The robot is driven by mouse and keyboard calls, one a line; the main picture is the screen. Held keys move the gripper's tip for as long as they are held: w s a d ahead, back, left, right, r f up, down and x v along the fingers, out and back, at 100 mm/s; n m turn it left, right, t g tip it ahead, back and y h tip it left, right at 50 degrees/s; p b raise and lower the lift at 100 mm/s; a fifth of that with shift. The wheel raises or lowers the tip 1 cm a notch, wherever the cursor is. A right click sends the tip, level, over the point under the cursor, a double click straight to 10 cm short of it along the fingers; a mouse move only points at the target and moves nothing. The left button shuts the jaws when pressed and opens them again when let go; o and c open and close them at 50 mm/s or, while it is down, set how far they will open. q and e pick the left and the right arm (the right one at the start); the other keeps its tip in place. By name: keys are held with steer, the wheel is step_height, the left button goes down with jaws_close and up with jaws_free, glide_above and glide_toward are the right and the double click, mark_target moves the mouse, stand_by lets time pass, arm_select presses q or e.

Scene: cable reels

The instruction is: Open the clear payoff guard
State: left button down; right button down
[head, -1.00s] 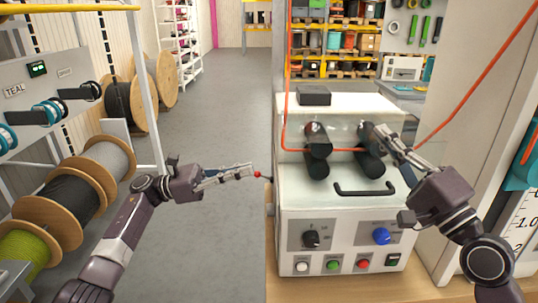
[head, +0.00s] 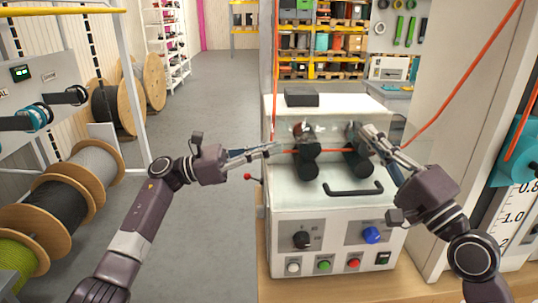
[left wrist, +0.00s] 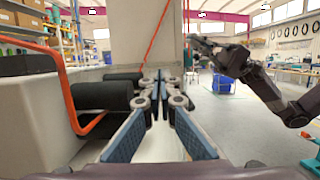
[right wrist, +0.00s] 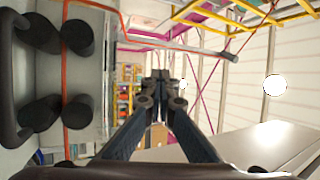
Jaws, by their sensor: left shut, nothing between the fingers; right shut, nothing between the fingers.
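The clear payoff guard (head: 292,182) is a see-through cover on the white machine, over black rollers (head: 306,167) and an orange cable. It appears closed, though its edges are hard to make out. A black bar handle (head: 353,190) is at its lower front; it also shows in the right wrist view (right wrist: 12,85). My left gripper (head: 271,148) is shut and empty at the machine's left side, near the rollers. My right gripper (head: 366,130) is shut and empty near the right-hand rollers, above and behind the handle. Neither gripper appears to touch the handle.
A red-knobbed lever (head: 248,176) sticks out at the machine's left. The front panel has a blue knob (head: 372,235) and several buttons. A pale column (head: 450,110) stands close at the right. Cable reels (head: 90,165) stand at the left; the floor between is clear.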

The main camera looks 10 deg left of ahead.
steer(key=shift+d, duration=0.1)
arm_select(q)
steer(key=shift+r, duration=0.95)
arm_select(e)
steer(key=shift+w, duration=0.1)
steer(key=c, duration=2.3)
jaws_free()
steer(key=shift+f, duration=0.1)
